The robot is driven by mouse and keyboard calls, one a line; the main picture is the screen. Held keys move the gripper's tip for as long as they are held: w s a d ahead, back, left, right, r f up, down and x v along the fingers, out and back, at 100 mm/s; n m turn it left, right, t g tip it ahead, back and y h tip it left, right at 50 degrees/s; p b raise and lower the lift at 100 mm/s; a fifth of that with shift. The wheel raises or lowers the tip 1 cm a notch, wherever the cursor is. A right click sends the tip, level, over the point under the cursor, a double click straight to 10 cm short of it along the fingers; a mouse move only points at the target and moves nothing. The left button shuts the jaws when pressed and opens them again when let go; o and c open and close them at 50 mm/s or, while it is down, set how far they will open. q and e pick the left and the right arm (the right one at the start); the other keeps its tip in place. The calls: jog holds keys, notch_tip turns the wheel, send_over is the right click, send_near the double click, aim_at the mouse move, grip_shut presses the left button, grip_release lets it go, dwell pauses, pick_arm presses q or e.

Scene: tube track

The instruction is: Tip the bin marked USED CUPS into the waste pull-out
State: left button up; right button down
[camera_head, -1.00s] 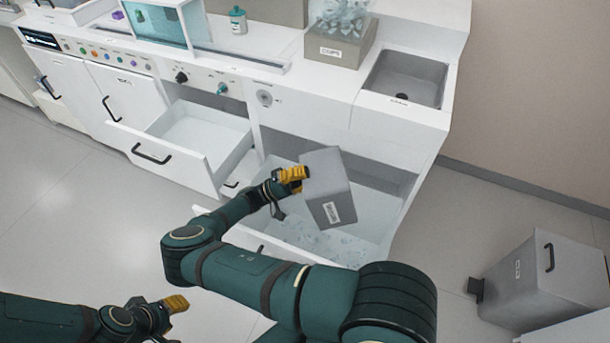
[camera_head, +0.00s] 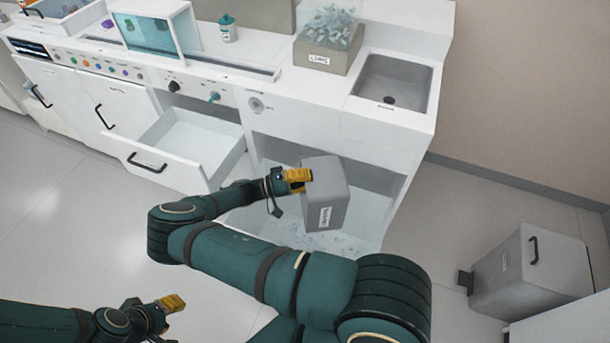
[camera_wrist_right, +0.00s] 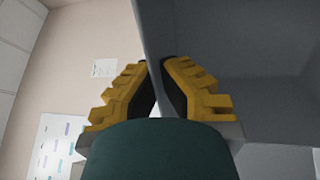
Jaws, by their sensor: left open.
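The grey bin (camera_head: 327,190) has a small white label on its side, too small to read, and hangs slightly tilted over the waste pull-out (camera_head: 372,222). My right gripper (camera_head: 299,179) is at the bin's upper left edge. In the right wrist view its yellow fingers (camera_wrist_right: 163,88) are shut on a thin grey wall of the bin (camera_wrist_right: 240,40). Pale clear cups (camera_head: 328,241) lie in the pull-out below the bin. My left gripper (camera_head: 160,312) is open and empty low at the left. My right arm hides the pull-out's front.
An open white drawer (camera_head: 185,143) sticks out left of the bin. On the counter are a box of clear cups (camera_head: 329,50), a sink (camera_head: 393,82) and a teal-capped bottle (camera_head: 227,28). Another grey bin (camera_head: 530,272) stands on the floor at right.

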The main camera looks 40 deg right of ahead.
aim_at(320, 180)
dwell(0.3)
jog(key=shift+s+d+f+t+y+p, duration=0.15)
jog(key=shift+s+d+t+y+p, duration=0.3)
jog(key=shift+y+p, duration=0.45)
jog(key=shift+s+d+f+t+y+p, duration=0.2)
jog(key=shift+d+t+y+p, duration=0.35)
jog(key=shift+p, duration=0.55)
jog(key=shift+s+d+f+y, duration=0.1)
jog(key=shift+d+f+y, duration=0.05)
jog(key=shift+y, duration=0.2)
jog(key=shift+s+d+f+t+y+p, duration=0.3)
jog(key=shift+t+y+p, duration=0.25)
jog(key=shift+p, duration=0.55)
jog(key=shift+s+d+f+t+y+p, duration=0.2)
jog(key=shift+d+f+t+y+p, duration=0.3)
jog(key=shift+y+p, duration=0.45)
jog(key=shift+f, duration=0.15)
